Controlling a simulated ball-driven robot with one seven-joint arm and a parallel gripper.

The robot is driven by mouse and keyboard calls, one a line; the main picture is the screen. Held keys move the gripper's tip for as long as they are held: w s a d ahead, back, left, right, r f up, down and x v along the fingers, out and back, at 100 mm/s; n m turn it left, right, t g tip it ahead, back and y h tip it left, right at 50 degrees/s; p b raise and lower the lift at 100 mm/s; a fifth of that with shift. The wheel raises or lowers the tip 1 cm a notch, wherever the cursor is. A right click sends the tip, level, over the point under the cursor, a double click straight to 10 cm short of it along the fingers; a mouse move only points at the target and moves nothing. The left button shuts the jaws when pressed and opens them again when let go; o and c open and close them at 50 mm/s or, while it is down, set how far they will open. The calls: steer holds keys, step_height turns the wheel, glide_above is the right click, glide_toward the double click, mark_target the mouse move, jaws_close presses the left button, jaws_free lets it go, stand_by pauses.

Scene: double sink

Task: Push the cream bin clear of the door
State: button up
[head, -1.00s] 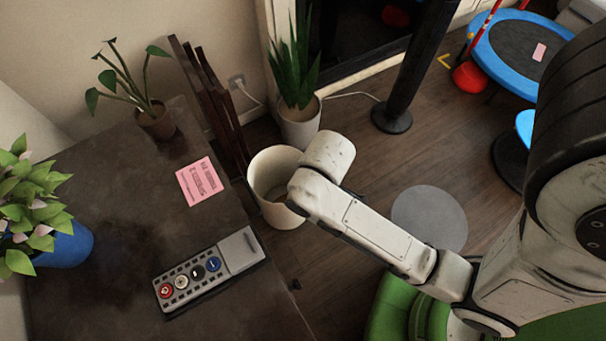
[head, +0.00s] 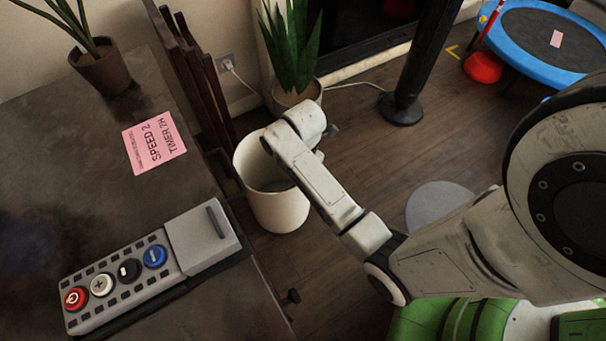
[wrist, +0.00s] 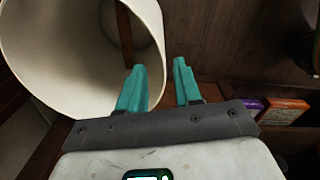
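The cream bin (head: 279,207) stands upright on the wood floor in the head view, open at the top, between the dark table and my arm. My wrist covers part of its right rim. In the wrist view the bin (wrist: 70,60) fills the upper left, with its open mouth showing. My gripper (wrist: 159,64) has two teal fingers apart with nothing held between them. The left finger overlaps the bin's wall in the picture; I cannot tell whether it touches. In the head view the fingers are mostly hidden by my wrist. I cannot clearly identify a door.
A potted plant (head: 296,95) stands just behind the bin. Folded dark wooden slats (head: 197,75) lean at its left. The table (head: 215,300) bears a button panel (head: 150,268) and a pink note (head: 154,142). A black column (head: 402,108) stands right. Floor between is open.

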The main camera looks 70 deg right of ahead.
steer(key=shift+f, duration=0.1)
step_height(320, 180, down, 10)
steer(key=b, duration=0.4)
steer(key=shift+f+b, duration=0.25)
steer(key=shift+b, duration=0.15)
steer(key=shift+w, duration=0.1)
jaws_close()
stand_by(1.3)
